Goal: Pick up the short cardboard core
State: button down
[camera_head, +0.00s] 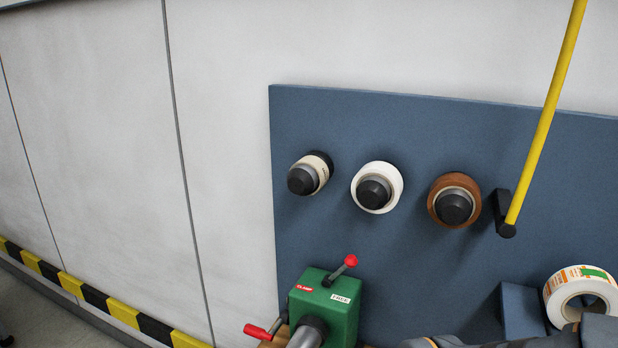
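Three dark-capped pegs stick out of a blue panel, each with a ring around it. The left peg bears a narrow cream ring (323,166). The middle peg bears a white ring (396,180). The right peg bears a brown ring (440,188) with a paler inner edge. I cannot tell for sure which of these is the short cardboard core. My gripper is not recognizable in this view. A grey-blue shape, cut off at the bottom right edge, may be part of my arm.
The blue panel (300,235) stands against a pale wall. A green clamp unit (335,312) with red-knobbed levers is below the pegs. A yellow rod (545,115) rises on a black bracket at right. A printed label roll (556,305) sits at lower right.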

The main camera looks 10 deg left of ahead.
jog(key=c, duration=2.3)
grip_release()
jog(key=o, duration=1.9)
jog(key=shift+o, duration=0.6)
jog(key=shift+s, duration=0.1)
